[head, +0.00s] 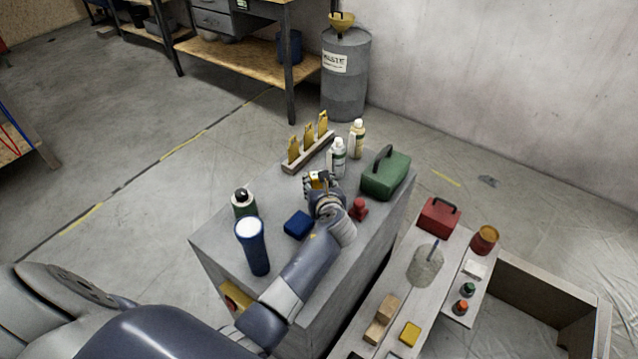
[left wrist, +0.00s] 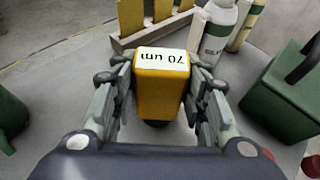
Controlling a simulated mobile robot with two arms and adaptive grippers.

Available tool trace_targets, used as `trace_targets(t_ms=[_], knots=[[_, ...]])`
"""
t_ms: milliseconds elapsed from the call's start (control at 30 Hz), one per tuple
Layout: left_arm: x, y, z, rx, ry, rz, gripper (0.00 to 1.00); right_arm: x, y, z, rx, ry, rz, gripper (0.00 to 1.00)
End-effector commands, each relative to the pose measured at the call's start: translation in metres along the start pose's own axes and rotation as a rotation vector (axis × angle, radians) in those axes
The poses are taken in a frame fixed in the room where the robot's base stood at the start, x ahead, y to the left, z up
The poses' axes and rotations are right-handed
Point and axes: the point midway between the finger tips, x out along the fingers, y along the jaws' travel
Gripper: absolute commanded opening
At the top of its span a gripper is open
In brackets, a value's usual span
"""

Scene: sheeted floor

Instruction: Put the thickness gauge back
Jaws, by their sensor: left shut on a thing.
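The thickness gauge (left wrist: 160,88) is a yellow block with a white label reading "70 um", upside down in the left wrist view. My left gripper (head: 318,182) is shut on it, with one finger on each side. In the head view only a small yellow part of the gauge (head: 318,175) shows past the fingers. A wooden rack (head: 291,168) holds three upright yellow gauges in a row, just beyond my gripper. The rack also shows at the top of the left wrist view (left wrist: 124,43). The held gauge is apart from the rack. My right gripper is out of view.
White bottles (head: 338,160) and a green case (head: 385,177) stand right of the rack. The grey top left of the rack is clear.

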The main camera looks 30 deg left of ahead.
Motion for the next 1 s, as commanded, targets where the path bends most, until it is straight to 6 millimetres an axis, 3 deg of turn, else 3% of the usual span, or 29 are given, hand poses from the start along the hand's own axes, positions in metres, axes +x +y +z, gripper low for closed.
trace_targets(t_ms=[167, 200, 267, 667, 833, 1000], knots=[[0.001, 0.000, -0.002, 0.002, -0.001, 0.000, 0.13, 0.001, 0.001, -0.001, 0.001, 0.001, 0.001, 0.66], [0.001, 0.000, -0.002, 0.001, 0.000, 0.000, 0.50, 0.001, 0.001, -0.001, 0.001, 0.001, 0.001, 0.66], [0.001, 0.000, -0.002, 0.001, 0.000, 0.000, 0.61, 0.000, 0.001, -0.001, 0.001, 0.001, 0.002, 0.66], [-0.001, 0.000, 0.001, -0.001, 0.000, 0.000, 0.61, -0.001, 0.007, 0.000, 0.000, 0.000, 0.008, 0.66], [-0.022, 0.000, 0.001, 0.001, 0.000, -0.001, 0.61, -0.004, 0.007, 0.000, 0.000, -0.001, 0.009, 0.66], [-0.056, 0.000, 0.001, 0.000, 0.000, -0.001, 0.61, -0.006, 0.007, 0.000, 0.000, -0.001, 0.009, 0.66]])
